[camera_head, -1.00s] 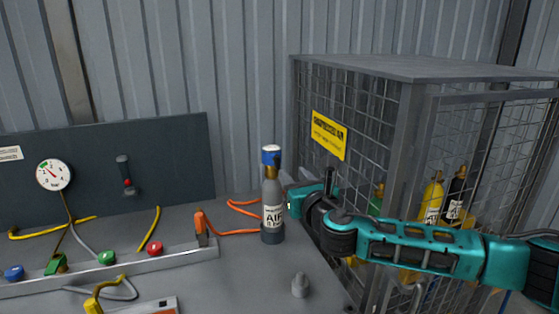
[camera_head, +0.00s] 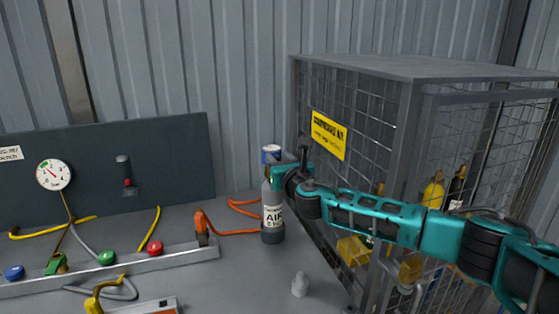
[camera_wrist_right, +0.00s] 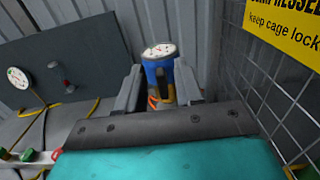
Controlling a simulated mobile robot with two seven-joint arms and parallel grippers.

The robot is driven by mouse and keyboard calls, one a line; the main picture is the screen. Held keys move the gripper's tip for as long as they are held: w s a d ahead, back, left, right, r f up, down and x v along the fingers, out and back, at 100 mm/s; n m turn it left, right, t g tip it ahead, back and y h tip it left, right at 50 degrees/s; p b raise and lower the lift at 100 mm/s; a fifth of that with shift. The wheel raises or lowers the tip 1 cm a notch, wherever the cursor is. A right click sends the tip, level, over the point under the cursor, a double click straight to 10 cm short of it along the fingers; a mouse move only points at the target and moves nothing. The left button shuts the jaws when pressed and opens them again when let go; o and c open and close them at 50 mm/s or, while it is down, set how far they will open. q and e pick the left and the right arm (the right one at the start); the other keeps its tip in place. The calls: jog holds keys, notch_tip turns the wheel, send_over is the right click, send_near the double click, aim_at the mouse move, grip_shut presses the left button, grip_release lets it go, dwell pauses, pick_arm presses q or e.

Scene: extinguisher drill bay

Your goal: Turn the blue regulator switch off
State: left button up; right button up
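The blue regulator switch (camera_head: 271,157) sits on top of a grey air cylinder (camera_head: 272,214) that stands upright on the bench; its round white top faces up. It also shows in the right wrist view (camera_wrist_right: 157,72), between the two grey fingers of my right gripper (camera_wrist_right: 157,88). The fingers are apart, one on each side of the regulator; whether they touch it is hard to tell. In the head view my right gripper (camera_head: 272,173) reaches the cylinder's top from the right and hides part of the neck. My left gripper is not in view.
A wire cage (camera_head: 402,140) with cylinders inside stands close on the right. A rail with coloured knobs (camera_head: 180,258), a dark panel with a gauge (camera_head: 54,174), an orange hose (camera_head: 235,232) and a small grey peg (camera_head: 299,285) are on the bench side.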

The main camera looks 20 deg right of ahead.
grip_shut()
dwell(0.3)
jog(key=shift+m, duration=0.3)
jog(key=m, duration=0.5)
jog(key=d+f+m, duration=0.1)
jog(key=m, duration=1.1)
jog(key=shift+d+f+b, duration=0.2)
jog(key=shift+b, duration=0.15)
jog(key=shift+m, duration=0.3)
